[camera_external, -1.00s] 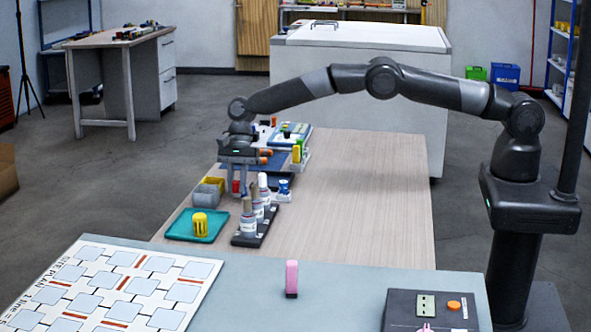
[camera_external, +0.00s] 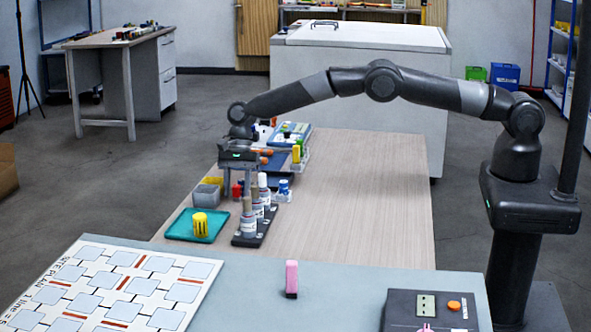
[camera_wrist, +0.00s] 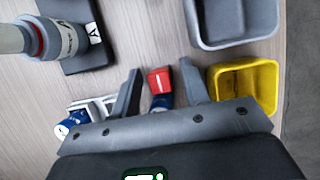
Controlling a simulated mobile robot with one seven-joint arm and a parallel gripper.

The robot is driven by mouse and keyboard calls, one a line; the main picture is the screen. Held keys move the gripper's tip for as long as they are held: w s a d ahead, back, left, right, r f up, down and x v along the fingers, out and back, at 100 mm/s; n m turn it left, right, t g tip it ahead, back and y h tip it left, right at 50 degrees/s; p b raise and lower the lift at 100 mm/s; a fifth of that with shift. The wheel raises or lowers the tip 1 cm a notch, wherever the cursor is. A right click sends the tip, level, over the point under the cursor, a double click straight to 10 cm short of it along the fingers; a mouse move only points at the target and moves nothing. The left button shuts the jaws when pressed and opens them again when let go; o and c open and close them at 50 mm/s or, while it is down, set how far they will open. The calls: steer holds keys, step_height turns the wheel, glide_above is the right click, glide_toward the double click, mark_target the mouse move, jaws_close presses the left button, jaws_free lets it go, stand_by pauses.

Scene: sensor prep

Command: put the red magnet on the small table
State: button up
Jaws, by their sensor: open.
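The red magnet (camera_external: 237,189) is a small red piece at the far left part of the wooden table. In the wrist view the red magnet (camera_wrist: 160,80) has a white mark, with a dark blue part just below it. My gripper (camera_external: 241,192) is above this spot with its fingers pointing down. In the wrist view my gripper (camera_wrist: 160,70) is open, one finger on each side of the red magnet, with gaps visible. I cannot tell which surface is the small table; a grey-blue table (camera_external: 345,285) stands in front and a desk (camera_external: 110,40) at the back left.
A grey bin (camera_external: 207,195) and a yellow bin (camera_wrist: 245,85) stand close beside the gripper. A black rack (camera_external: 252,240) with bottles and a teal tray (camera_external: 195,236) with a yellow item are nearer. The wooden table's right side (camera_external: 365,200) is clear.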

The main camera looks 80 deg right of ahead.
steer(key=s+d+r+n+t, duration=0.1)
steer(key=s+d+r+n, duration=0.2)
steer(key=r, duration=1)
steer(key=s+d+r, duration=0.4)
steer(key=d+r, duration=0.1)
steer(key=r, duration=0.8)
steer(key=s+d+r+n+t+h, duration=0.25)
steer(key=s+r+n, duration=0.25)
steer(key=s+r, duration=0.8)
steer(key=s+d+r+n, duration=0.1)
steer(key=s+n, duration=0.1)
steer(key=s, duration=0.8)
steer(key=s+d+r+n, duration=0.1)
steer(key=s+d+n, duration=0.15)
steer(key=s, duration=0.65)
steer(key=s+f+n+t+h, duration=0.1)
steer(key=s+f+n, duration=0.1)
steer(key=s, duration=0.6)
steer(key=s+d+f+n+t+h, duration=0.1)
steer(key=s+f+n, duration=0.2)
steer(key=s, duration=0.5)
steer(key=shift+s+f, duration=0.35)
steer(key=shift+f, duration=0.55)
